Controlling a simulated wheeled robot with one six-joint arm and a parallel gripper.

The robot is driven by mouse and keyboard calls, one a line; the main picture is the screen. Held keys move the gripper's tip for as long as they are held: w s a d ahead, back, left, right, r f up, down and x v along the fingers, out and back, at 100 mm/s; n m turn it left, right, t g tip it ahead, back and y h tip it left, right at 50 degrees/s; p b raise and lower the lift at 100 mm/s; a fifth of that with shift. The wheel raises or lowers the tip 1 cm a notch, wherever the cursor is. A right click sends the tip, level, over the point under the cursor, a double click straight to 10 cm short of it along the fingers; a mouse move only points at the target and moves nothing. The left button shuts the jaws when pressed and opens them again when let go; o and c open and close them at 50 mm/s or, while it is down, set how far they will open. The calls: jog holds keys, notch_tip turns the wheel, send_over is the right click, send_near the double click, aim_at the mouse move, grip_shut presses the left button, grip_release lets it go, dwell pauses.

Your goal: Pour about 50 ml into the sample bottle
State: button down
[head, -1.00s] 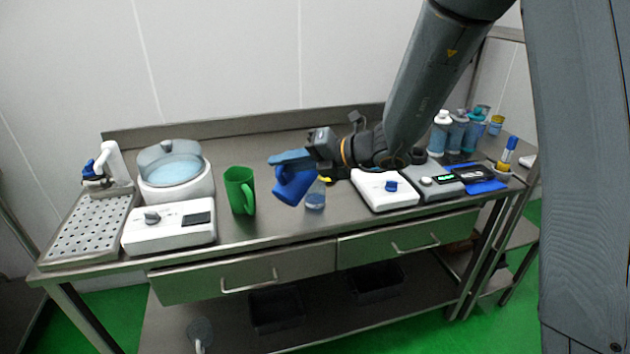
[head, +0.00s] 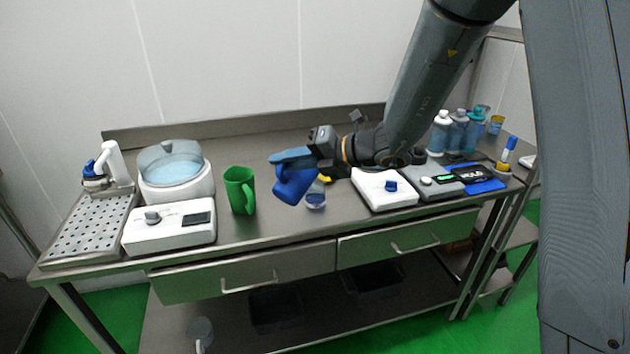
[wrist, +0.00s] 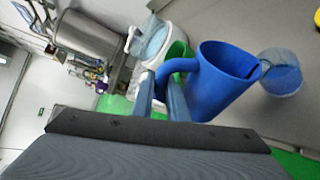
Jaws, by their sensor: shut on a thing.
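My gripper (head: 297,158) is shut on the handle of a blue jug (head: 292,185), held above the steel table and tilted to the right. The blue jug (wrist: 216,82) fills the middle of the wrist view, with my gripper (wrist: 172,92) at its handle. The sample bottle (head: 316,198) stands on the table just right of the jug, partly behind it, with bluish contents low down. In the wrist view the bottle (wrist: 282,74) is right of the jug's rim. I cannot make out a stream between them.
A green jug (head: 240,190) stands to the left. A white device with a round bowl (head: 172,222) is further left, beside a perforated drip tray (head: 92,228). A white stirrer plate (head: 384,188) stands right of the bottle. Several blue-filled bottles (head: 458,132) are at the back right.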

aim_at(283, 179)
dwell(0.3)
jog(key=shift+n+t+h, duration=0.4)
jog(key=shift+n+h, duration=0.1)
jog(key=shift+n, duration=0.4)
jog(key=f+b, duration=0.1)
jog(key=s+f+b, duration=0.1)
jog(key=b, duration=0.1)
jog(key=a+f+b, duration=0.1)
jog(key=shift+s+a+f, duration=0.1)
jog(key=shift+s+f, duration=0.2)
jog(key=shift+f, duration=0.1)
jog(key=shift+s+a+f+n+b, duration=0.1)
jog(key=shift+s+f+n+b, duration=0.15)
jog(key=shift+b, duration=0.6)
jog(key=shift+s+a+f+n+t+h+b, duration=0.3)
jog(key=shift+s+f+n+t+h+b, duration=0.25)
jog(key=shift+b, duration=0.85)
jog(key=shift+f, duration=0.1)
notch_tip(283, 179, down, 6)
jog(key=s+a+n+t+h+b, duration=0.1)
jog(key=s+a+n+t+b, duration=0.1)
jog(key=b, duration=1.4)
jog(key=shift+s+a+r+n, duration=0.15)
jog(key=shift+s+r+n, duration=0.1)
jog(key=shift+n, duration=0.35)
